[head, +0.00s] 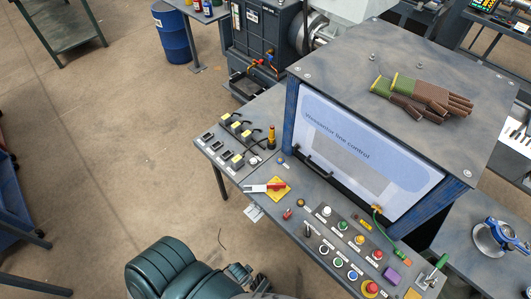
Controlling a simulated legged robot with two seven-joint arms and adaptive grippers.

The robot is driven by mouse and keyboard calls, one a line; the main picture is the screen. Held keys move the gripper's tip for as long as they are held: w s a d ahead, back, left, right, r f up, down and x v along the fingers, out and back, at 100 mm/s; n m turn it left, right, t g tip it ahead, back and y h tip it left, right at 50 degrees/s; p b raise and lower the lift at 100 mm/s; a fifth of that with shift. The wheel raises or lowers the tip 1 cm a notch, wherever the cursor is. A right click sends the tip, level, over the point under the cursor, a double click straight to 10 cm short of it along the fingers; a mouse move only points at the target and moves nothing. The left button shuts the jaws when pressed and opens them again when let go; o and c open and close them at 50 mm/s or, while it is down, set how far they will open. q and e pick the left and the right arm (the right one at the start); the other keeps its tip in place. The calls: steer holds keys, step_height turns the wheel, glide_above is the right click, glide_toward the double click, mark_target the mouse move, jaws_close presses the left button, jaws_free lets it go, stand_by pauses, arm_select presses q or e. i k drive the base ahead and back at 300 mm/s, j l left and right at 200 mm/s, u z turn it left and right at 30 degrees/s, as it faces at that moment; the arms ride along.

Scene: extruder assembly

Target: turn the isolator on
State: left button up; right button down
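The isolator looks to be the yellow plate (281,195) with a red handle (277,186), on the left part of the control desk. A pale grey bar extends left from the handle, so the handle lies roughly sideways in the picture. My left gripper (262,284) is at the bottom of the head view, beyond the desk's front edge and well below the isolator, not touching it. It is small and partly hidden by my dark green arm, so its opening is unclear. My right gripper is out of view.
Coloured buttons and knobs (352,275) fill the desk to the right of the isolator. Black switches with yellow parts (227,140) stand at its far left. A screen cabinet (365,145) rises behind, with gloves (424,95) on top. Open floor lies left of the desk.

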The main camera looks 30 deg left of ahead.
mark_target(277, 187)
steer(key=u, duration=1.15)
steer(key=k, duration=0.5)
steer(key=i, duration=0.5)
